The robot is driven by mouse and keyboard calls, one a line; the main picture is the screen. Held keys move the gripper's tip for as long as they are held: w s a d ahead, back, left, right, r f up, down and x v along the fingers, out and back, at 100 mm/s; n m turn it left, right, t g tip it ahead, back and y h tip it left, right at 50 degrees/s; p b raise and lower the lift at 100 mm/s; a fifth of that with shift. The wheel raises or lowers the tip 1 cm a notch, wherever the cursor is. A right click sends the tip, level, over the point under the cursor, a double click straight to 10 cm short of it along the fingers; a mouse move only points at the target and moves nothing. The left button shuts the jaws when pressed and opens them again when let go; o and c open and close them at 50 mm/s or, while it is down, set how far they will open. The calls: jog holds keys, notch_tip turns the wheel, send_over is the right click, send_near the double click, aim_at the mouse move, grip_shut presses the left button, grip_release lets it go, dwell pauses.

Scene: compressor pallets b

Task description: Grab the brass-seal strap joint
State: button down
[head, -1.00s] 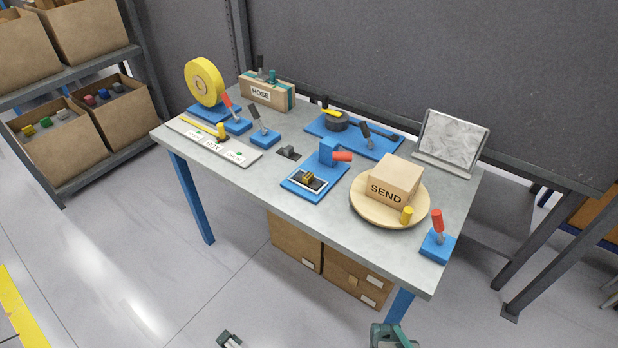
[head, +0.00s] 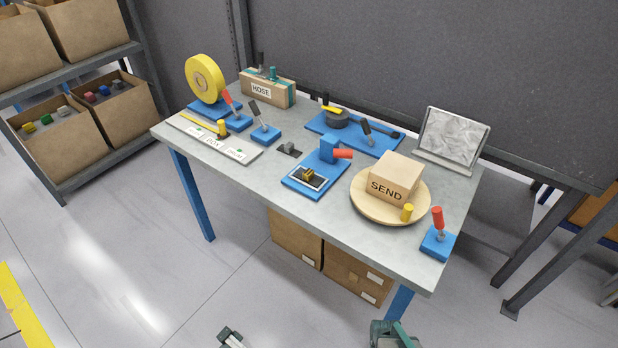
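A small brass-coloured piece (head: 308,174), which looks like the brass-seal strap joint, sits on a dark plate with a pale border. The plate lies on a blue fixture (head: 299,188) near the middle of the table; the fixture has an upright blue block and a red handle (head: 343,154). Two dark-and-teal parts of mine (head: 231,338) show at the bottom edge, one left and one right, cut off by the frame. They are in front of the table and well apart from the brass piece. I cannot tell the finger opening from them.
A round wooden turntable (head: 361,207) carries a SEND box (head: 394,180), right of the fixture. A red-handled lever (head: 438,222) stands at the right corner. A yellow tape reel (head: 204,78), a HOSE box (head: 262,90) and a blue tool tray (head: 377,143) stand behind. Bare tabletop lies in front.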

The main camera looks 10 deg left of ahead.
dwell(0.4)
jog(key=c, duration=0.8)
grip_release()
jog(key=shift+c, duration=0.2)
